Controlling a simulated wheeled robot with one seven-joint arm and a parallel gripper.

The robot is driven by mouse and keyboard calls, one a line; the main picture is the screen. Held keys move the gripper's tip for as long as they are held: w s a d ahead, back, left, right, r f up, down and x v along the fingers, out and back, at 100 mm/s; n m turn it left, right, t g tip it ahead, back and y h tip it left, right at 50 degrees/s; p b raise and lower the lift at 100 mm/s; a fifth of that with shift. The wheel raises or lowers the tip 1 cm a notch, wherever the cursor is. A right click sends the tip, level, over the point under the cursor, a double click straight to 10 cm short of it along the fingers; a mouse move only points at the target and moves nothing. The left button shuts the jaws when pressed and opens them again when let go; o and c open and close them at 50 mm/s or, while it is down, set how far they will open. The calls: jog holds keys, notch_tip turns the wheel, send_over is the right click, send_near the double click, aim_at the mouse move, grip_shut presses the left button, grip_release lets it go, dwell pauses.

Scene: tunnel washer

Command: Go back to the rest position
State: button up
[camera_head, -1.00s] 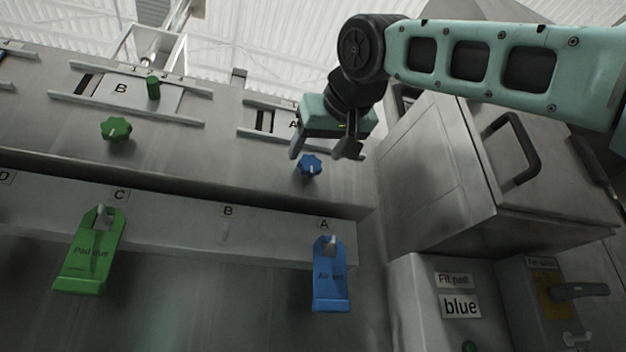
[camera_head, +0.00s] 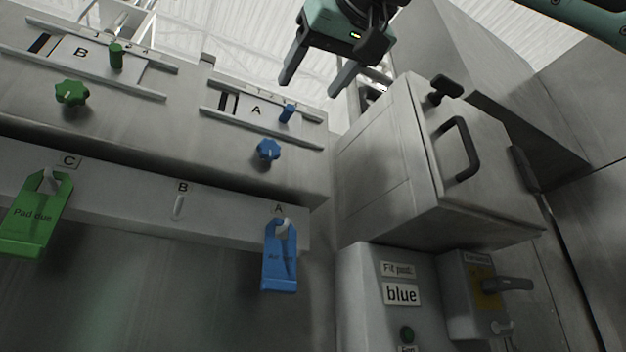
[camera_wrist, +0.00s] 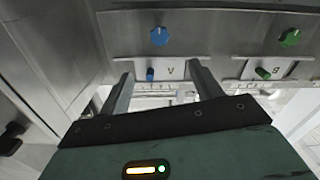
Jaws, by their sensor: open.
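My gripper (camera_head: 318,75) is at the top of the head view, above and to the right of panel A. Its two fingers are apart and nothing is between them. The fingers also show in the wrist view (camera_wrist: 162,92), spread in front of the panel with the blue slider pin (camera_wrist: 150,74) seen between them. The fingers look clear of the blue knob (camera_head: 268,150) and of the blue slider pin in the head view (camera_head: 287,113). The rest position itself is not marked in any view.
A grey cabinet with a black handle (camera_head: 461,150) stands below and right of my gripper. A blue tag (camera_head: 280,265) hangs at hook A, a green tag (camera_head: 35,215) at hook C. A green knob (camera_head: 71,93) sits by panel B. A "blue" label (camera_head: 401,294) is on the lower box.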

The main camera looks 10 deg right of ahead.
dwell(0.4)
